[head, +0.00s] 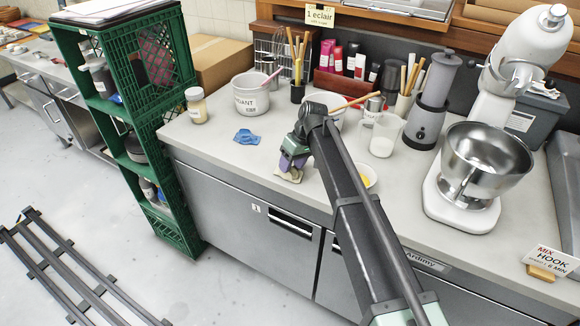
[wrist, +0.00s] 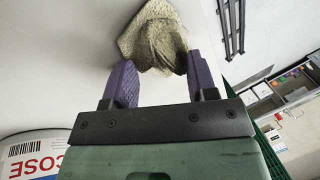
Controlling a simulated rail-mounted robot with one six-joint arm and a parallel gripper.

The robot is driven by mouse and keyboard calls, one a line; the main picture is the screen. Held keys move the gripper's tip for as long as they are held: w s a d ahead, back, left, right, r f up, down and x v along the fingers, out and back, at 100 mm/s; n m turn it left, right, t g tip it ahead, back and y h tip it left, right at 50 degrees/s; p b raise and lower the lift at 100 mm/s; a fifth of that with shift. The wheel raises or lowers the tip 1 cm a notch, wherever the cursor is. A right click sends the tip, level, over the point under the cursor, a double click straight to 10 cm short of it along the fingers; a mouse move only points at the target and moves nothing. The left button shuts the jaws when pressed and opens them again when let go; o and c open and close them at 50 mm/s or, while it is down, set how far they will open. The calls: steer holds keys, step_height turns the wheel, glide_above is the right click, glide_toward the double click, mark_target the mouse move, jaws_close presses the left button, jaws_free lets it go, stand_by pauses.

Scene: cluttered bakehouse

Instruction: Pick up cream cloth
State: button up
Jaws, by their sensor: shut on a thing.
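The cream cloth (head: 289,175) is a small crumpled piece at the front edge of the grey worktop, just under my gripper (head: 292,162). In the wrist view the cloth (wrist: 155,36) bunches between and beyond the purple fingertips of my gripper (wrist: 160,60). The fingers stand some way apart with the cloth gripped at their tips. My arm crosses the worktop from the lower right and hides part of the counter front. I cannot tell whether the cloth still touches the worktop.
A blue cloth (head: 247,137) lies to the left of my gripper. A white tub (head: 251,98), a jar (head: 196,106) and a small bowl with yellow contents (head: 366,178) stand nearby. A stand mixer (head: 470,180) is at right. A green crate stack (head: 145,120) borders the counter's left end.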

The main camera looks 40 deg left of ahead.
step_height(320, 180, up, 20)
steer(key=p, duration=2)
step_height(320, 180, down, 6)
steer(key=b, duration=0.6)
steer(key=shift+f, duration=0.2)
